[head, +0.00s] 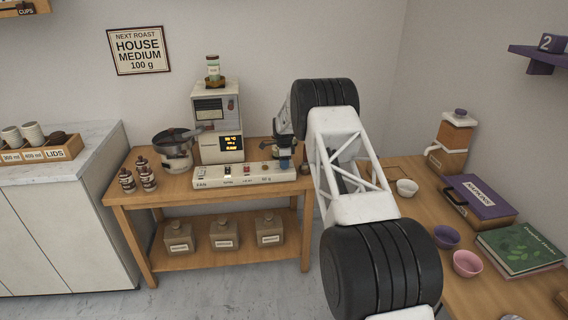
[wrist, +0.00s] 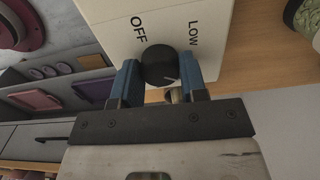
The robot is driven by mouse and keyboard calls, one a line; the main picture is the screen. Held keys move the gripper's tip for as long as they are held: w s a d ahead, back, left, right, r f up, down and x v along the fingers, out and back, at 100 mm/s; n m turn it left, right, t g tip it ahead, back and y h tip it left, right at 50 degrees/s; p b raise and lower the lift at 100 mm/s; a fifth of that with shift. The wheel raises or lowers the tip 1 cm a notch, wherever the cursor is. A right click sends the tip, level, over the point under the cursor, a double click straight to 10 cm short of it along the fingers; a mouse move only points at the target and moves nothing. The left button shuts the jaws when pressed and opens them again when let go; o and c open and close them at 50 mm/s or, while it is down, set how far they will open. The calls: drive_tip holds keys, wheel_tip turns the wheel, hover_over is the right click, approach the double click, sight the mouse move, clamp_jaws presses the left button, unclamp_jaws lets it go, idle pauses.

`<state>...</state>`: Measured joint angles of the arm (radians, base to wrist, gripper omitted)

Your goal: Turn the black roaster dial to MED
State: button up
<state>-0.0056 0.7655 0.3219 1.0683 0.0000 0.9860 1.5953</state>
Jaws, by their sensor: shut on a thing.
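The black roaster dial (wrist: 159,64) sits on a pale panel (wrist: 122,28) in the wrist view. The words OFF and LOW are printed beside it; MED is not visible. A short pale mark shows on the dial's lower right, but its exact setting is hard to tell. My gripper (wrist: 160,74) has its two blue fingers on either side of the dial, shut on it. In the head view my gripper (head: 284,162) is at the right end of the roaster's long white control panel (head: 215,179), and the dial is hidden there.
The roaster (head: 219,125) stands behind the panel on a wooden table (head: 125,188).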

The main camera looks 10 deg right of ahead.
drive_tip(key=shift+r+m, duration=0.1)
drive_tip(key=shift+m, duration=0.3)
drive_tip(key=o, duration=0.9)
drive_tip(key=shift+r, duration=3.85)
